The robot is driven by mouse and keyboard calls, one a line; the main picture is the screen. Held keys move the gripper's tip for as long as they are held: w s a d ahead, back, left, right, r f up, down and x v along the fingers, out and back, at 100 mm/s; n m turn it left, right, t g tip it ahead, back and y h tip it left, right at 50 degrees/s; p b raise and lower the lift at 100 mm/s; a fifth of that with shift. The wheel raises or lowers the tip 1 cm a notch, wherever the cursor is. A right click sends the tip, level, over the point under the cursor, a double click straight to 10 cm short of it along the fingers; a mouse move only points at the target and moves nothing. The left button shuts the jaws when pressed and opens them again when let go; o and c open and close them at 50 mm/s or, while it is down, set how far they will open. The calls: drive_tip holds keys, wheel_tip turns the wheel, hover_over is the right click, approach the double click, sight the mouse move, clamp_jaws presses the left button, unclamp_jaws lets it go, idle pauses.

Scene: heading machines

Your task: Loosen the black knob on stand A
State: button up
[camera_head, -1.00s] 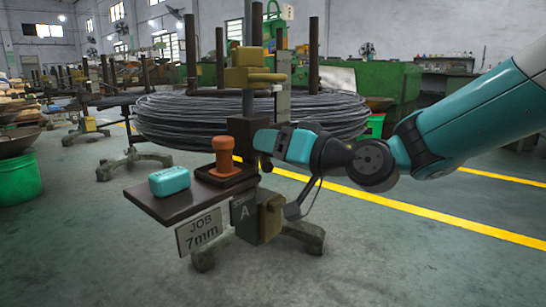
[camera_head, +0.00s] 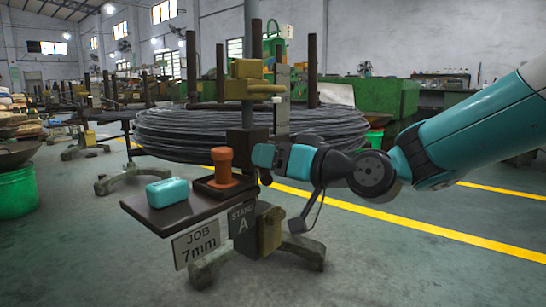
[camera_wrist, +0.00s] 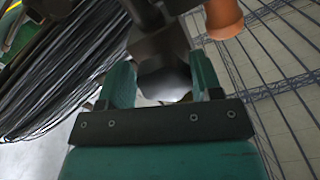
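My gripper (camera_head: 262,156) reaches the right side of the post from the right. In the wrist view, a dark faceted knob (camera_wrist: 163,58) sits between the two teal fingers of my gripper (camera_wrist: 163,84). The fingers flank it closely on both sides, with no clear gap. In the head view the knob is hidden behind my gripper.
The stand's shelf (camera_head: 150,215) holds a light-blue box (camera_head: 167,192) and an orange cup-shaped piece (camera_head: 222,167) in a dark tray. A yellow block (camera_head: 246,80) is higher on the post. A large wire coil (camera_head: 190,135) lies behind. Open floor is in front and right.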

drive_tip(key=shift+r, duration=0.1)
drive_tip(key=shift+s, duration=0.1)
drive_tip(key=shift+s+d, duration=0.1)
drive_tip(key=shift+d, duration=0.1)
drive_tip(key=p+v, duration=0.1)
drive_tip(key=v, duration=1.5)
drive_tip(key=shift+s+d, duration=0.25)
drive_tip(key=shift+d, duration=0.1)
